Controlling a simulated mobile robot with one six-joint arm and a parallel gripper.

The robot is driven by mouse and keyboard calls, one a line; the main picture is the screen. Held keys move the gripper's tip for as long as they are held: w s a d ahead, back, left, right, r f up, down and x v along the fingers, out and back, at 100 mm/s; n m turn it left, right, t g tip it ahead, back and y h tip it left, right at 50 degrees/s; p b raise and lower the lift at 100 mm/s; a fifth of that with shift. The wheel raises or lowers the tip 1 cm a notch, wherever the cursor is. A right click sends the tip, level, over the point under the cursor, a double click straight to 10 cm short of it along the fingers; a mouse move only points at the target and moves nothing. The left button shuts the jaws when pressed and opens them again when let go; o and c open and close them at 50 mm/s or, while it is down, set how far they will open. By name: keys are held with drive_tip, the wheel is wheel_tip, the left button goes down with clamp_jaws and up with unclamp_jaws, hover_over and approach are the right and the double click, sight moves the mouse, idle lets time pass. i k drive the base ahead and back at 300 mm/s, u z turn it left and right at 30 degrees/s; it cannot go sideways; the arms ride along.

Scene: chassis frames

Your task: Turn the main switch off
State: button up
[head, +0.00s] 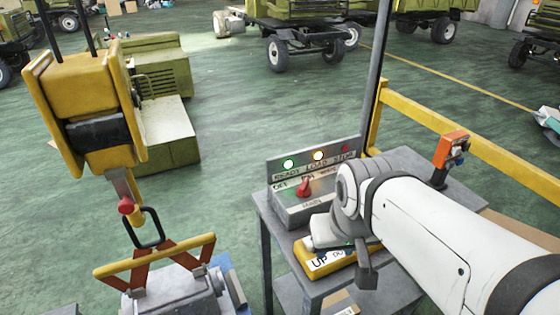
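The main switch is a red knob (304,187) on top of a grey control box (292,211) marked MAIN. An OFF label is to the knob's left; the knob points up and away from it, towards a second label that is hard to read, perhaps ON. My white arm reaches in from the lower right. My gripper (364,264) is mostly hidden by my wrist; a dark part of it hangs over the yellow UP/DOWN pendant (322,262), right of and nearer than the knob. Whether it is open or touches the pendant is unclear.
Behind the knob, a panel has a lit green READY lamp (288,163), a lit yellow LOAD lamp (318,155) and a dim red STOP lamp (345,149). An orange device (453,150) stands right on the grey table (405,163). A yellow hoist (92,100) hangs left over a part.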

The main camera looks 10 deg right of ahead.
sight(303, 191)
drive_tip(key=u, duration=0.95)
drive_tip(key=k, duration=1.6)
drive_tip(key=z, duration=0.8)
drive_tip(key=i, duration=1.65)
drive_tip(key=z, duration=0.1)
